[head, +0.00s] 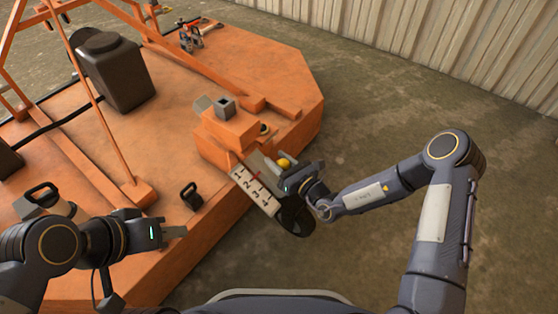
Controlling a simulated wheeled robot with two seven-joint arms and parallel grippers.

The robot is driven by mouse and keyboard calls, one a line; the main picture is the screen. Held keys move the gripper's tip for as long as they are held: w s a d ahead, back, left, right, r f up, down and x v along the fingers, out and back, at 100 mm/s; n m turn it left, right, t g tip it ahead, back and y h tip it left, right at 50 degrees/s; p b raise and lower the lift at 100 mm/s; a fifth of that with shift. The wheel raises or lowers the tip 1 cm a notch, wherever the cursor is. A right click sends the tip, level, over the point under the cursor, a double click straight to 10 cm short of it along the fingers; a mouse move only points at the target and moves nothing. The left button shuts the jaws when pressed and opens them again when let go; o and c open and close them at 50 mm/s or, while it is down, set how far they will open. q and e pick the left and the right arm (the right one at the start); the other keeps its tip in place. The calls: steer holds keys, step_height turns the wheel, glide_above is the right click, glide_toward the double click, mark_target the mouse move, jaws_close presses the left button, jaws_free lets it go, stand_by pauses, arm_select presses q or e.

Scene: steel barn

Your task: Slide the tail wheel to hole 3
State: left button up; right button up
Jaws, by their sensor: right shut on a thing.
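The tail wheel (296,218) is a dark wheel at the lower end of a bracket on the orange deck's near right corner. Beside it a pale plate (255,190) carries the numbers 1 to 4, with a red mark near its upper part. A yellow knob (284,162) shows above the plate. My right gripper (282,174) is at the knob, shut on it as far as I can see; its fingertips are mostly hidden. Which hole the wheel sits at is hidden. My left gripper (178,232) is over the deck's near edge, apart from the wheel; its finger gap is not clear.
The orange deck (225,75) carries an orange housing (228,128), a black box (113,72), frame bars and a small black handle (191,196) near my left gripper. Red-handled tools (191,36) lie at the far edge. Bare floor (375,110) is free to the right, before a ribbed wall (480,50).

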jaws_close()
steer(key=s+d+f, duration=0.2)
steer(key=d, duration=0.1)
steer(key=shift+p, duration=0.3)
steer(key=shift+a, duration=0.1)
steer(key=o, duration=1.1)
jaws_free()
steer(key=shift+c, duration=0.2)
steer(key=p+v, duration=0.2)
steer(key=v, duration=0.6)
